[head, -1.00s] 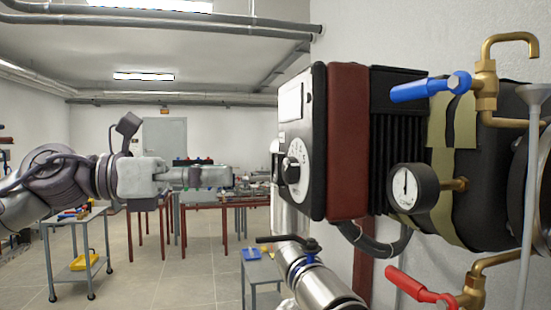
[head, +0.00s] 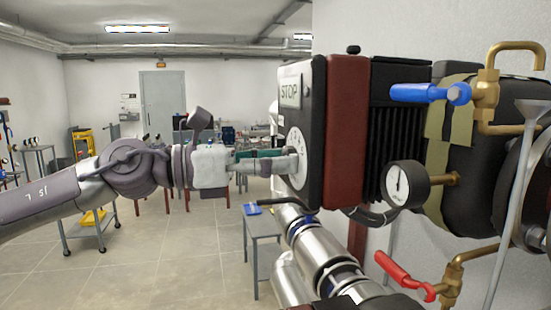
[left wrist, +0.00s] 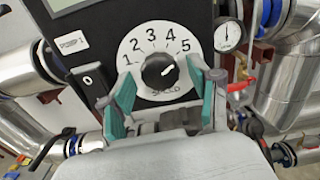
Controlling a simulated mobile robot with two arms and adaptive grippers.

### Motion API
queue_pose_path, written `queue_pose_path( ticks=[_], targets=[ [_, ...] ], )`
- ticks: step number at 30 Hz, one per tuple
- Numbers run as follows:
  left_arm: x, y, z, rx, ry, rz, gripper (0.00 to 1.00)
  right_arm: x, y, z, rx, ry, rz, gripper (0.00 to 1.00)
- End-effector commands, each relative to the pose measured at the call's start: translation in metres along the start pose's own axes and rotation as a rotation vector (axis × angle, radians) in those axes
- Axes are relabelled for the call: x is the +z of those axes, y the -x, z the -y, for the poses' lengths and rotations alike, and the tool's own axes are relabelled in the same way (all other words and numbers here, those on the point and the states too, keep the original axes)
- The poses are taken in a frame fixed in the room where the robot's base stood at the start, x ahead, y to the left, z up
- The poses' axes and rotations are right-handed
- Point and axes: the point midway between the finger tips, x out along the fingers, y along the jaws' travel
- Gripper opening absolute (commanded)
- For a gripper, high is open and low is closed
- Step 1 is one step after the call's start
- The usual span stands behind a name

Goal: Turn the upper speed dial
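The speed dial (head: 297,143) is a white disc with a black knob on the left face of a dark box. In the left wrist view the dial (left wrist: 133,45) shows numbers 1 to 5, and the mark on its black knob (left wrist: 160,70) points up and right, near 5. My left gripper (head: 288,163) is at the dial in the head view and hides the knob there. In the left wrist view its green-padded fingers (left wrist: 160,88) are apart, one on each side of the knob's lower part, with gaps visible. Contact cannot be told. My right gripper is not in view.
A gauge (head: 405,185), a blue-handled valve (head: 428,93) and a red-handled valve (head: 405,275) are to the right. Silver pipes (head: 315,240) run below the box.

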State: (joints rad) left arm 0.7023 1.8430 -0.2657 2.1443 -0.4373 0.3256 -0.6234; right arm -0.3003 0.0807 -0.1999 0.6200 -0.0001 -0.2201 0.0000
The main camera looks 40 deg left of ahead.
Motion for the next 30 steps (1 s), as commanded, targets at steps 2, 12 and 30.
queue_pose_path(
  ticks=[2, 12, 30],
  targets=[
    [0.0001, 0.0001, -0.0001, 0.0, 0.0, 0.0, 0.44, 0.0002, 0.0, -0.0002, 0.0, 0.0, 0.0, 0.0],
    [0.0004, 0.0003, -0.0002, 0.001, 0.003, 0.0, 0.07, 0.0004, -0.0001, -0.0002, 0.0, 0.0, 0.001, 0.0],
    [-0.0002, 0.0002, -0.0004, 0.002, 0.336, 0.001, 0.07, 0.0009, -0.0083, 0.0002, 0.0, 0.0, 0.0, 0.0]
  ],
)
